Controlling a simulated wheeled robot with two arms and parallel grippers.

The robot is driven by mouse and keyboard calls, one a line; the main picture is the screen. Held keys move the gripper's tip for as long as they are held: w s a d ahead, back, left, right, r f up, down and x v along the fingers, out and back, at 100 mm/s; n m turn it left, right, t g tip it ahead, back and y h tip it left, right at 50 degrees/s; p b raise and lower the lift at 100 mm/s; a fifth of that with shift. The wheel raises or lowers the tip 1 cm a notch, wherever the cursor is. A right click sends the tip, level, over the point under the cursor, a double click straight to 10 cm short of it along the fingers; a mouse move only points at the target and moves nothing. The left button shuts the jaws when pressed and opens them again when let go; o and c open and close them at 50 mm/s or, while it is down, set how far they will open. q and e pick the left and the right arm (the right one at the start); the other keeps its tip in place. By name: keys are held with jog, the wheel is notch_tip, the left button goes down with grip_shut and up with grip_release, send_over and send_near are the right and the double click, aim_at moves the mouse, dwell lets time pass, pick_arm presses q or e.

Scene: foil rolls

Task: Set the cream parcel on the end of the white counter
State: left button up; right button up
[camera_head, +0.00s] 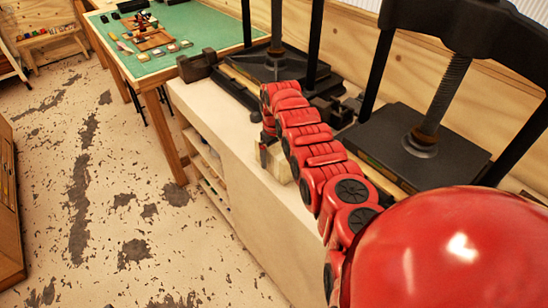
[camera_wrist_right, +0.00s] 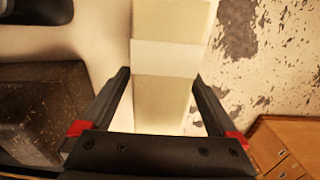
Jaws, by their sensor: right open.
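The cream parcel (camera_wrist_right: 165,100), a long block with a paler band around it, runs between the two fingers of my right gripper (camera_wrist_right: 160,75) in the right wrist view. The fingers are open, one on each side of it, with the parcel apparently not clamped. In the head view a small part of the parcel (camera_head: 281,166) shows beside my right gripper (camera_head: 265,150), at the white counter (camera_head: 215,110). The red arm hides much of it. I cannot tell whether it touches the counter top. My left gripper is not in view.
Black presses (camera_head: 415,148) stand along the back of the counter, with dark blocks (camera_head: 197,65) near its far end. A green-topped table (camera_head: 195,22) stands beyond. The counter's near front top is mostly bare. Worn floor (camera_head: 110,210) lies left.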

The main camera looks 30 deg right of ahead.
aim_at(275, 149)
grip_shut()
dwell(0.4)
jog(key=shift+r, duration=0.1)
dwell(0.3)
jog(key=shift+w+d+r+b, duration=0.1)
jog(key=shift+r+b, duration=0.25)
jog(key=shift+r, duration=0.25)
jog(key=shift+s+r+b, duration=0.15)
jog(key=shift+r+b, duration=0.1)
jog(key=shift+r, duration=0.25)
jog(key=shift+s+r+b, duration=0.15)
jog(key=shift+r+b, duration=0.05)
jog(key=shift+r, duration=0.3)
jog(key=s+a+r+p, duration=0.1)
jog(key=s+a+p, duration=0.7)
jog(key=s, duration=0.5)
jog(key=shift+s+a+r+p, duration=0.2)
jog(key=shift+r+p, duration=0.1)
jog(key=shift+p, duration=0.2)
